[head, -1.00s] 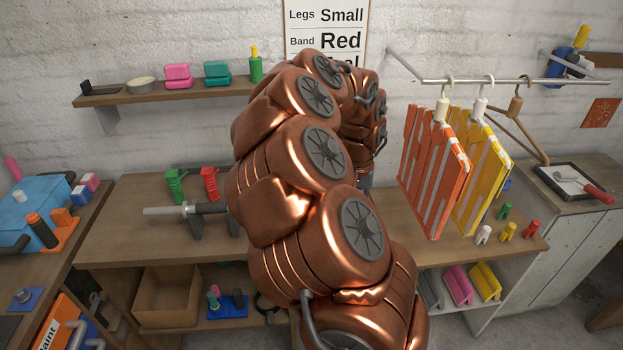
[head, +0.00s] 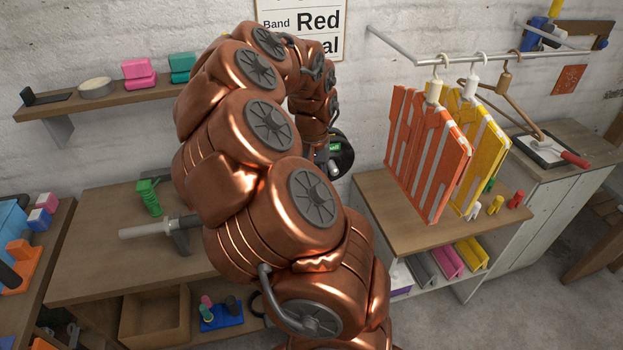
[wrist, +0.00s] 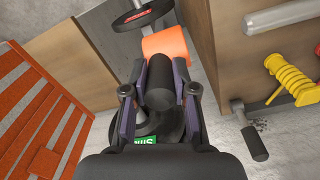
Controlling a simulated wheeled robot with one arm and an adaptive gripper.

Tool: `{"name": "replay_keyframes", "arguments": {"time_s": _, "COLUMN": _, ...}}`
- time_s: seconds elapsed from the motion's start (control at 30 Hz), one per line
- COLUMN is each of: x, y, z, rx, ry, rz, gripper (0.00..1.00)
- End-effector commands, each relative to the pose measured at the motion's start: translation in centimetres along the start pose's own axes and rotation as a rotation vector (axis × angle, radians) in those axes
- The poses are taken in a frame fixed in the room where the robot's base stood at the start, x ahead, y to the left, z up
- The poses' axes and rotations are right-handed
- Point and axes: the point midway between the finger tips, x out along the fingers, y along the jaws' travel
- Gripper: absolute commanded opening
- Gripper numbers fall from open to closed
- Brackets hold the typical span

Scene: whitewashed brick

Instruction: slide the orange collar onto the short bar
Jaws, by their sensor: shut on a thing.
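My gripper (wrist: 159,112) is shut on a dark cylinder (wrist: 159,82), seen between its two pads in the wrist view; in the head view my arm hides its fingers. An orange piece (wrist: 165,44) shows just beyond the cylinder's far end; I cannot tell whether it is the collar or whether they touch. A black disc with a green label (wrist: 146,141) lies around the fingers, and shows in the head view (head: 340,156). A grey bar with a dark section (head: 147,229) lies level on a stand on the table. I cannot tell which bar is the short one.
A green coil (head: 148,197) stands behind the bar. Orange (head: 428,150) and yellow (head: 484,155) slatted panels hang from the rail to the right. In the wrist view, a yellow coil (wrist: 289,80) and another black disc with a red label (wrist: 141,15) show.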

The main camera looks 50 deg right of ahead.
Motion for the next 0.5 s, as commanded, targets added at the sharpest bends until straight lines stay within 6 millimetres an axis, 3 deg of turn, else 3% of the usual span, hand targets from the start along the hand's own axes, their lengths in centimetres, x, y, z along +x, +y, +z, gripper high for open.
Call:
{"name": "replay_keyframes", "arguments": {"time_s": 0.2, "x": 0.0, "y": -0.3, "z": 0.3, "rx": -0.002, "ry": -0.001, "rz": -0.006, "gripper": 0.00}}
{"name": "replay_keyframes", "arguments": {"time_s": 0.5, "x": 0.0, "y": -2.6, "z": 0.9, "rx": -0.003, "ry": 0.001, "rz": -0.004, "gripper": 0.00}}
